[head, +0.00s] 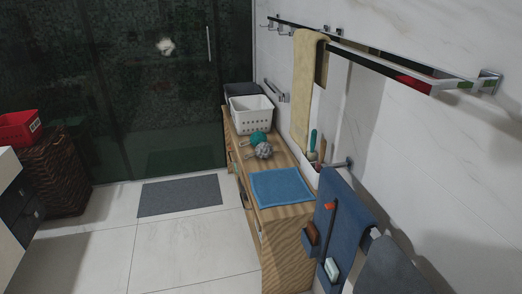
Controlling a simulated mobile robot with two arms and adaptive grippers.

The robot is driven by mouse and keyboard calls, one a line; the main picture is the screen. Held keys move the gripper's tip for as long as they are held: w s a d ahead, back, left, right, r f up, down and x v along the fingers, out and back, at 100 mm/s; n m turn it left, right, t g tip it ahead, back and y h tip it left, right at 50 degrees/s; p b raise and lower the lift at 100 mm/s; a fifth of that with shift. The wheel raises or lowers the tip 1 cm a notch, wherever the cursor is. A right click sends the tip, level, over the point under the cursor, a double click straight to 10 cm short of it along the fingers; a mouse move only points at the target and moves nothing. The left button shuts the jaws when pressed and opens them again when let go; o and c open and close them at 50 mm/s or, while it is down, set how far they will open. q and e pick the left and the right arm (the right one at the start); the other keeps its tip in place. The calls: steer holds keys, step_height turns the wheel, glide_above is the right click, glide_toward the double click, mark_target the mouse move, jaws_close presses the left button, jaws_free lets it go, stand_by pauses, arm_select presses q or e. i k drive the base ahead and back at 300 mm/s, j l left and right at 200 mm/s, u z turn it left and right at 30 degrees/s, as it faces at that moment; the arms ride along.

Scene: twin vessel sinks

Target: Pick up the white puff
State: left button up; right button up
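A pale grey-white puff (264,150) sits on top of the wooden cabinet (286,218). A teal puff (257,138) is right behind it, and the two appear to touch. A blue cloth (281,187) lies flat in front of them, a little apart from the pale puff. Neither of my grippers shows in the head view.
A white basket (251,113) stands behind the puffs. Upright brushes (313,142) stand by the wall. Towel rails with a yellow towel (306,85) and a blue towel (346,210) jut out at right. A grey mat (180,195) lies on open floor left of the cabinet.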

mark_target(263, 150)
steer(key=z, duration=0.4)
steer(key=i+j+z, duration=0.25)
steer(key=z, duration=0.2)
steer(key=i+j+z, duration=0.2)
steer(key=j+z, duration=0.25)
steer(key=i+j+z, duration=0.15)
steer(key=j+z, duration=0.3)
